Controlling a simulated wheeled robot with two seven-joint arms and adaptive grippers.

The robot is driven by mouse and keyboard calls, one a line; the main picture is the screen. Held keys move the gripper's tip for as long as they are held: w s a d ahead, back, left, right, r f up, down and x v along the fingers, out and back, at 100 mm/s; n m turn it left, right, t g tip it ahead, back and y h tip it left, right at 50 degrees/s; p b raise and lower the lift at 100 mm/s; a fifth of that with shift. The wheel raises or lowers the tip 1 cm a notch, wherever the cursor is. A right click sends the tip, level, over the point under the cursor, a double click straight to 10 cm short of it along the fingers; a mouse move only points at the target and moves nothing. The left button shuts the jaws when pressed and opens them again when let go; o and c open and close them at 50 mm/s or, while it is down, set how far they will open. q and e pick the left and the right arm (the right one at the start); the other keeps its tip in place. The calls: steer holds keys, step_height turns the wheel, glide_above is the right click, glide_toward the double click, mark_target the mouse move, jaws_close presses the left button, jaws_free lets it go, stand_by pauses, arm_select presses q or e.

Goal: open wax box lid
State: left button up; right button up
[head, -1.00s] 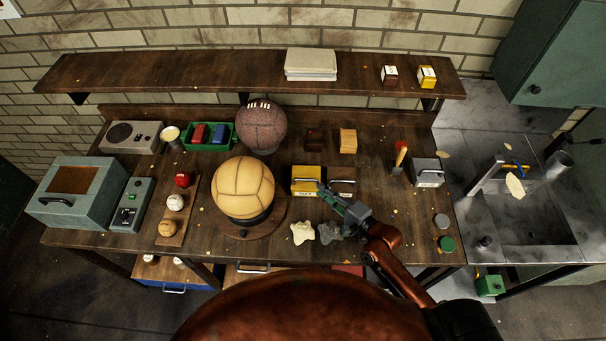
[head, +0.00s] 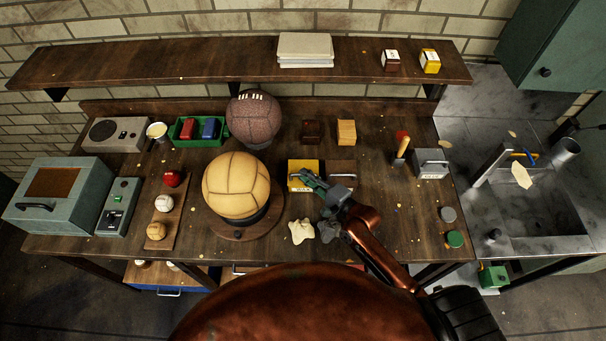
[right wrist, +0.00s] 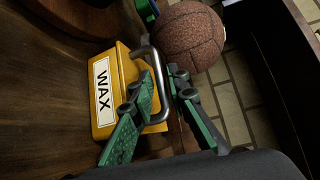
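The yellow wax box (head: 303,163) stands on the workbench right of the pale leather ball. In the right wrist view the wax box (right wrist: 103,120) shows its white WAX label and a grey metal handle (right wrist: 156,62) at its side. My right gripper (head: 306,177) is at the front of the box. In the right wrist view its two green fingers (right wrist: 160,74) are apart, one on each side of the handle. I cannot tell whether either finger touches it. The lid looks shut. My left gripper is not in view.
A dark brown box (head: 341,167) with a handle stands right beside the wax box. The pale ball (head: 235,184) sits on a round stand to the left, and a brown ball (head: 254,116) is behind it. Cloths (head: 301,231) lie in front.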

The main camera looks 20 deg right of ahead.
steer(key=shift+x, duration=0.85)
steer(key=shift+c, duration=0.4)
jaws_close()
